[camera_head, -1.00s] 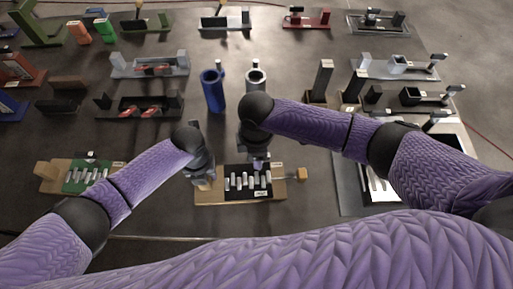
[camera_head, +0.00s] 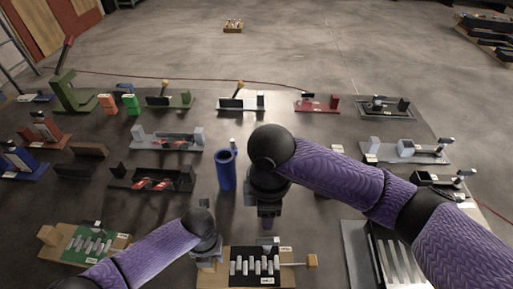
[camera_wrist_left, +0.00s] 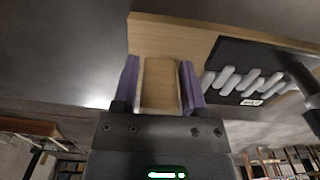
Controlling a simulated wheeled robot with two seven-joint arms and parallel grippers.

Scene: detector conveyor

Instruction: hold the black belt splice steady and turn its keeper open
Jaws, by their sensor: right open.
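The black belt splice (camera_head: 233,280) lies on a wooden board (camera_head: 212,281) at the bottom middle of the head view, with several pale, slanted clips across it. A rod runs from its right side to a yellow-tan knob (camera_head: 312,261). My left gripper (camera_head: 208,262) is at the board's left end. In the left wrist view its purple-padded fingers (camera_wrist_left: 160,85) close on both sides of a wooden block (camera_wrist_left: 159,84); the black splice (camera_wrist_left: 228,58) is beside it. My right gripper (camera_head: 268,236) is open above the splice's back edge; its fingertips are hard to see.
A similar green splice (camera_head: 77,251) is on a board at the left. A blue tube (camera_head: 226,172) stands behind the splice. A grey tray with pale bars (camera_head: 360,262) is at the right, under my right arm. More fixtures stand at the back.

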